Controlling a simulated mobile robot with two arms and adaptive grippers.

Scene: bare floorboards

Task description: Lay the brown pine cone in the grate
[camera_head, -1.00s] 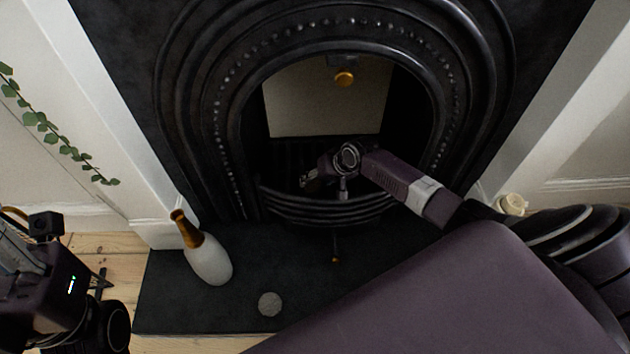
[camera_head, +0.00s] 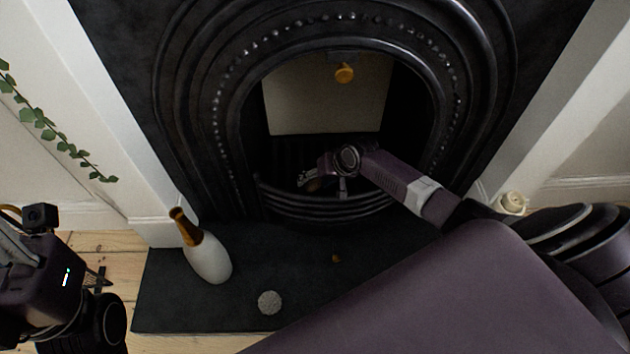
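My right gripper (camera_head: 308,180) reaches into the black fireplace opening, just behind the curved front bars of the grate (camera_head: 330,208). A small, dark brown shape (camera_head: 316,186) shows right at its fingers, low in the grate; it looks like the pine cone, but it is partly hidden and dim. I cannot tell whether the fingers still hold it or have opened around it. My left gripper (camera_head: 100,282) is at the left edge, over the floorboards, away from the fireplace; its finger opening is not clear.
A white vase with a brown neck (camera_head: 208,258) stands on the dark hearth (camera_head: 180,300) at left. A cream candle (camera_head: 512,203) is at right.

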